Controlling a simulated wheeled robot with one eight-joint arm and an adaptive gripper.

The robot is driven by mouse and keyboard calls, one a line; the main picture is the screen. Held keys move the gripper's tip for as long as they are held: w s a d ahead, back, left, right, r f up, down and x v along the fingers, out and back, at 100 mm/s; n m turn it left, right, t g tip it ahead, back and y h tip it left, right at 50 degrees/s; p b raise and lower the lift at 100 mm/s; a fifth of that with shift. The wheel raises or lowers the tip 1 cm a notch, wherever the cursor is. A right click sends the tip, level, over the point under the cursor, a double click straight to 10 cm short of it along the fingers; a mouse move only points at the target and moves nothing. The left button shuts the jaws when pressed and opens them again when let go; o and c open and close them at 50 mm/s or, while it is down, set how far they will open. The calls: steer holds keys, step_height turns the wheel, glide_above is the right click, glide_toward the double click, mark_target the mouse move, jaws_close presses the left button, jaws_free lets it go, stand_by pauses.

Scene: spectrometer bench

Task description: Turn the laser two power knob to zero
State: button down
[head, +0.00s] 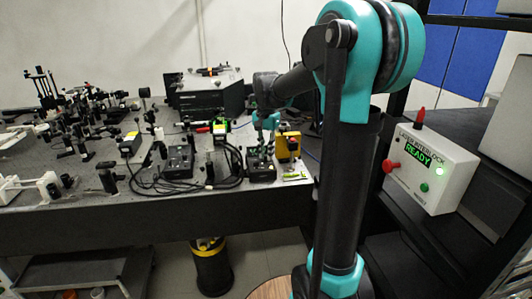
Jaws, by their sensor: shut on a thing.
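A small black control box (261,168) stands near the right front edge of the optical bench, and it is partly covered by my gripper. A second, similar black control box (178,162) stands to its left with cables running from it. The labels and knob positions are too small to read. My gripper (264,142) is over the right box with its fingers pointing down. It is shut on a small part at the top of that box, which looks like a knob. The fingers hide most of that knob.
A yellow box (287,146) stands close to the right of my gripper. Black cables (205,180) lie on the bench to the left. Optics crowd the left side. A white interlock box (431,174) reading READY is at the right.

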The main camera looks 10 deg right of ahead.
steer(key=n, duration=0.5)
steer(key=shift+n, duration=0.3)
stand_by(0.4)
steer(key=c, duration=1.5)
jaws_free()
steer(key=shift+o, duration=0.2)
step_height(320, 180, up, 12)
